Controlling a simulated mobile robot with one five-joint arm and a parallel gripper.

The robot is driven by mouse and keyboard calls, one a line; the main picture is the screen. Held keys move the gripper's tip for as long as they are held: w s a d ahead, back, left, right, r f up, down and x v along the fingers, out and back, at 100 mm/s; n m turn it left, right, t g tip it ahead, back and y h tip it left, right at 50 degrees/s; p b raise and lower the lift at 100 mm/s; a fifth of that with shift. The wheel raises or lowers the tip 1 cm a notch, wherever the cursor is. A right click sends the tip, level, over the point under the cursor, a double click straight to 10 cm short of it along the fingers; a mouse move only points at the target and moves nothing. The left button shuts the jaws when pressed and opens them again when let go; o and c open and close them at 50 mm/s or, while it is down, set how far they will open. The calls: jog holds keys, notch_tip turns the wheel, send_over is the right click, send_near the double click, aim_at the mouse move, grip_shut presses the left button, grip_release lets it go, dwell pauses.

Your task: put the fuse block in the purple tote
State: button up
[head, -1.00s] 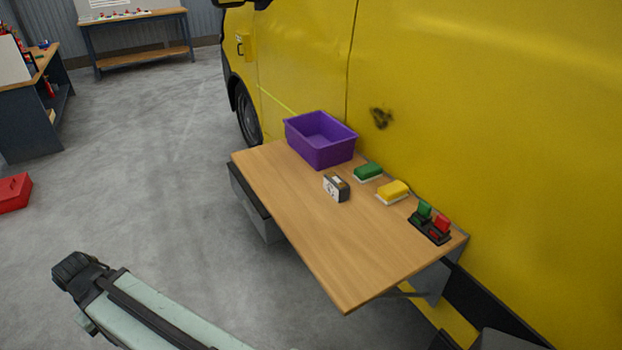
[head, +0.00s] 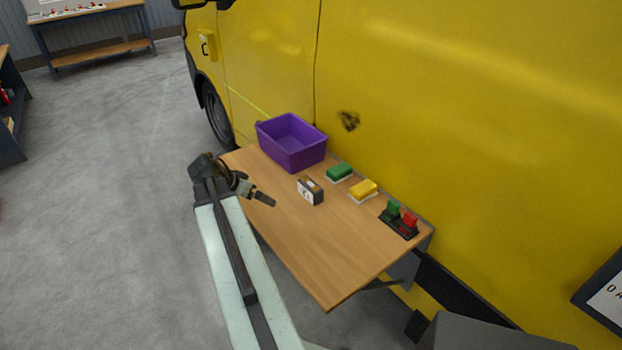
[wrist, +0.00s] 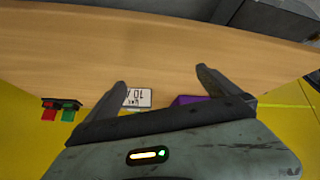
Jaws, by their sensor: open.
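The fuse block, which I take to be the small dark block with a white printed label (head: 311,191), stands on the wooden shelf in front of the tote. Its label also shows in the wrist view (wrist: 140,97), partly hidden by the left finger. The purple tote (head: 307,158) sits at the far end of the shelf against the yellow van and looks empty. A purple strip of it shows in the wrist view (wrist: 187,99). My gripper (head: 259,195) is open and empty, over the shelf's left edge, to the left of the block. Its spread fingers show in the wrist view (wrist: 163,79).
A green sponge-like block (head: 339,172), a yellow one (head: 363,189) and a black holder with green and red parts (head: 398,221) line the van side of the wooden shelf (head: 325,265). The shelf's near part is clear. A workbench (head: 88,14) stands far back.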

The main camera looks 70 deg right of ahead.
aim_at(310, 184)
jog(key=s+d+r+m+g, duration=0.2)
jog(key=s+d+r+m, duration=0.2)
jog(key=s+d, duration=0.6)
jog(key=shift+h, duration=0.4)
jog(key=s+f+b, duration=0.1)
jog(key=s+d+f+b, duration=0.1)
jog(key=f, duration=0.1)
jog(key=s+d+f+b, duration=0.1)
jog(key=b, duration=0.1)
jog(key=shift+f, duration=0.35)
jog(key=shift+s+d+f, duration=0.1)
jog(key=shift+d+f, duration=0.05)
jog(key=shift+d, duration=0.15)
jog(key=b+x, duration=0.4)
jog(key=shift+s+a+f, duration=0.1)
jog(key=shift+s+f, duration=0.05)
jog(key=shift+f, duration=0.25)
jog(key=shift+s+d+f, duration=0.15)
jog(key=shift+d, duration=0.1)
jog(key=shift+r, duration=0.2)
jog(key=c, duration=1.5)
